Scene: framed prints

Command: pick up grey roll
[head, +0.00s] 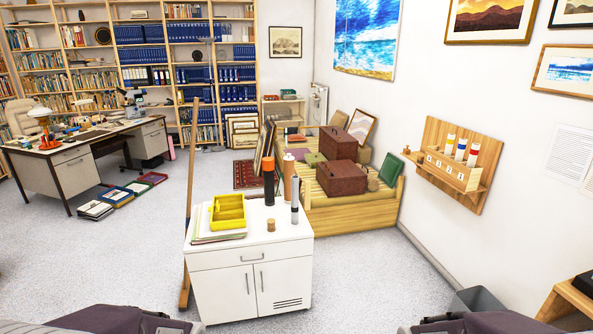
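A slim grey roll (294,193) stands upright near the right edge of the top of a white cabinet (251,285). Close to it stand a dark roll with an orange top (269,188) and a tan roll (288,175). A short brown cork-like piece (271,225) sits in front of them. Only parts of my own body show at the bottom left and bottom right corners. Neither gripper is in view.
A yellow tray (228,213) lies on papers on the cabinet's left side. A wooden pole (190,190) leans at its left. Behind is a wooden crate (365,213) bearing brown boxes. A wall rack (448,172) holds several rolls. The floor in front is clear.

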